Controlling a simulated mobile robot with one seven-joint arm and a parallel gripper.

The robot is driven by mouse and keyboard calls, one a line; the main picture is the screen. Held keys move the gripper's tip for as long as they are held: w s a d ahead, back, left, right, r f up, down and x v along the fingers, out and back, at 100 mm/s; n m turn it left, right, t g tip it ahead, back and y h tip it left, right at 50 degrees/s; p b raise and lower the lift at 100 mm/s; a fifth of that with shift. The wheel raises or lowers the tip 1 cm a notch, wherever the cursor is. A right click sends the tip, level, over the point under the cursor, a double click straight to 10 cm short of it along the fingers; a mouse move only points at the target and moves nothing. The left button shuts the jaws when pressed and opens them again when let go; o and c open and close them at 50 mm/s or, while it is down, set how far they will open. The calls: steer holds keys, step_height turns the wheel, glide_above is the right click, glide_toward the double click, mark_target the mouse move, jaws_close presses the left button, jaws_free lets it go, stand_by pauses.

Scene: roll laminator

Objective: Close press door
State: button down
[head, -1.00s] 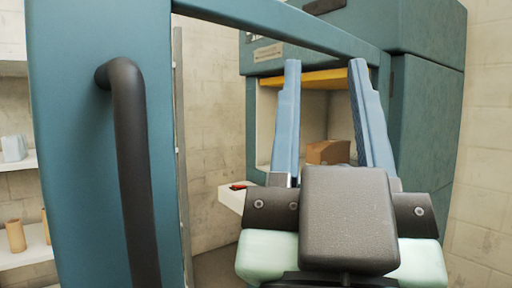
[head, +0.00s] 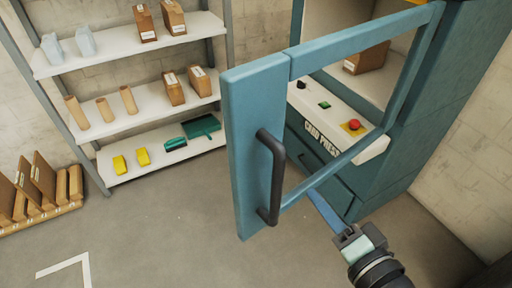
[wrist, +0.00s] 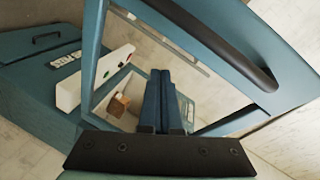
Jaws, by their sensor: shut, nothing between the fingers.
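The press door (head: 257,150) is a teal frame around an opening, with a dark curved handle (head: 270,178) on its left upright. It stands open, swung out from the teal press (head: 420,130). My gripper (head: 314,195) is shut and empty. In the head view its blue fingers point up at the door's lower rail, right of the handle; whether they touch it I cannot tell. In the wrist view the closed fingers (wrist: 160,73) show against the door opening, with the handle (wrist: 215,40) beyond the rail at upper right.
A cardboard box (head: 367,57) sits inside the press. A white control panel (head: 335,112) with a red button (head: 353,125) runs along its front. A shelf rack (head: 130,60) with boxes and tools stands at the left. The floor (head: 190,235) left of the door is clear.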

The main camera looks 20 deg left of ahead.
mark_target(242, 183)
steer(key=s+d+r+m+g+y+p, duration=0.1)
steer(key=s+r+g+y+p, duration=0.1)
steer(key=s+p, duration=0.3)
steer(key=s+d+r+m+g+y+p, duration=0.1)
steer(key=s+d+r+y+p, duration=0.15)
steer(key=s, duration=0.45)
steer(key=p+x, duration=0.1)
steer(key=x, duration=1.3)
steer(key=shift+a, duration=0.4)
